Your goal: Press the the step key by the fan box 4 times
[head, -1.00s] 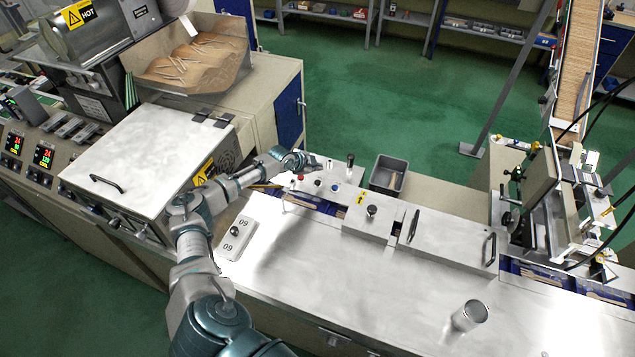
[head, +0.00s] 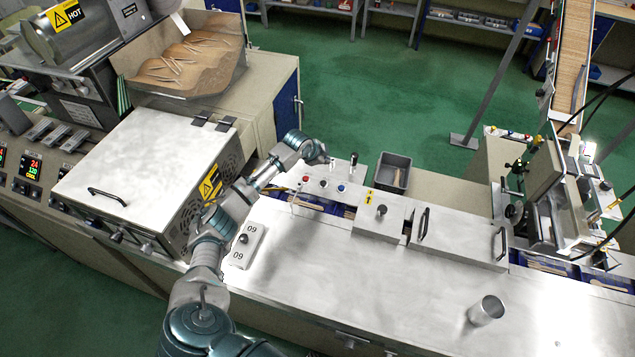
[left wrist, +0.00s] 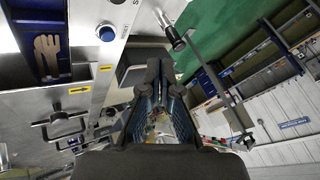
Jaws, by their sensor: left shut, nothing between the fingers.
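The fan box (head: 150,165) is a pale metal cabinet with a side grille and yellow warning labels, at left in the head view. Right of it is a small control panel (head: 325,197) with a red button (head: 306,178), a blue button (head: 341,187) and a black-topped lever (head: 353,158). I cannot tell which control is the step key. My left gripper (head: 325,156) is shut and empty above the panel's back edge. In the left wrist view its dark fingers (left wrist: 158,68) are together, with the blue button (left wrist: 106,33) to their upper left. My right gripper is out of view.
A box marked 09 (head: 246,246) sits near my left arm. The bench's front right is mostly clear.

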